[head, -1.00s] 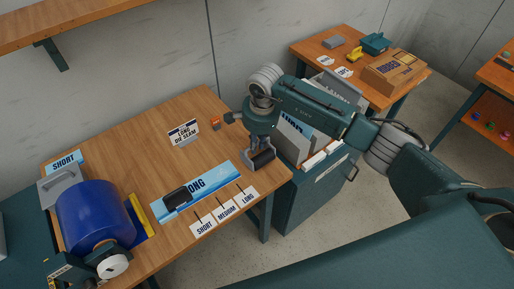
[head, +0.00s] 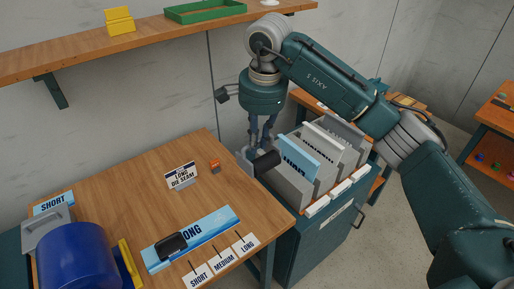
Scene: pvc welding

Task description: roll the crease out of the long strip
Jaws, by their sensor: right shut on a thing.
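The long strip (head: 212,233) is a blue and white banner lying flat on the wooden table, with part of its lettering, "ONG", readable. A black block-like object (head: 171,245) sits on its left part and hides the letters there. I cannot make out a crease. My right gripper (head: 263,143) points down at the table's far right edge, beside the file bin. It is shut on a roller with a black cylinder (head: 267,162) and a grey frame, held up away from the strip. The fingertips are partly hidden by the roller. My left gripper is not in view.
A file bin (head: 307,209) with sheets stands right of the table. A sign reading "LONG DIE SEAM" (head: 181,176) and a small orange object (head: 214,166) stand behind the strip. A blue drum (head: 78,262) is at left; small labels (head: 223,259) lie in front.

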